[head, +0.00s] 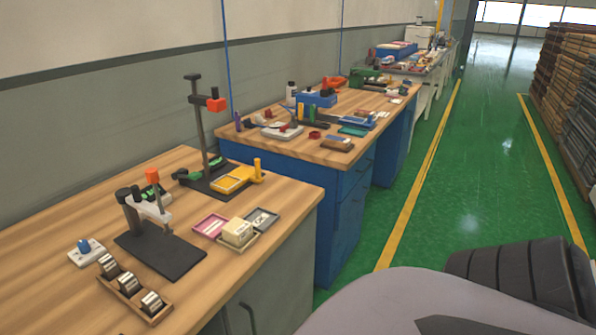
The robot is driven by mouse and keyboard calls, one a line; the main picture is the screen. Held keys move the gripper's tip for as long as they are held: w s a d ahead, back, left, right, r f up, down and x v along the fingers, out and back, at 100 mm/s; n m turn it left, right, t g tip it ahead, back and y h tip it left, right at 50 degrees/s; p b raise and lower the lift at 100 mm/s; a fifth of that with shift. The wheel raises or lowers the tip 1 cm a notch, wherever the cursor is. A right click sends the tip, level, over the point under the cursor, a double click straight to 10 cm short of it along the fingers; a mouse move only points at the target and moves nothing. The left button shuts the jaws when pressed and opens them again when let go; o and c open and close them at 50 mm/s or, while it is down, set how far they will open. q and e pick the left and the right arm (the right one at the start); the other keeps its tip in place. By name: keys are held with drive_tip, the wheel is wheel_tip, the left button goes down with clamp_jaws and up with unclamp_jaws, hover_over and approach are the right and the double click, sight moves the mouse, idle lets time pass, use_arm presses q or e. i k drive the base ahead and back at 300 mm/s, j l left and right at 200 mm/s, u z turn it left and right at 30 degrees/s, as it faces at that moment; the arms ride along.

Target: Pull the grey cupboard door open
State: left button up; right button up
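The grey cupboard (285,265) is under the near wooden workbench, at the lower middle of the head view. Its front faces the green aisle. A dark handle (247,316) shows low on the grey front, close to the bottom edge of the picture. The lower part of the door is cut off by the picture edge, and no open gap shows in the part I see. Neither of my grippers is in view. A pale, rounded part and a black ribbed part, seemingly of my own arm, fill the lower right.
The near workbench top (60,220) carries a black stand, trays and small parts. A blue cabinet (340,215) under the second bench adjoins the grey one. The green aisle floor (465,190) is clear between yellow lines. Stacked goods (570,90) line the right side.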

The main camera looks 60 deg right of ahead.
sight(278, 298)
drive_tip(key=l+z, duration=0.1)
drive_tip(key=z, duration=1.55)
drive_tip(key=i+l+z, duration=0.15)
drive_tip(key=z, duration=0.3)
drive_tip(key=l, duration=0.1)
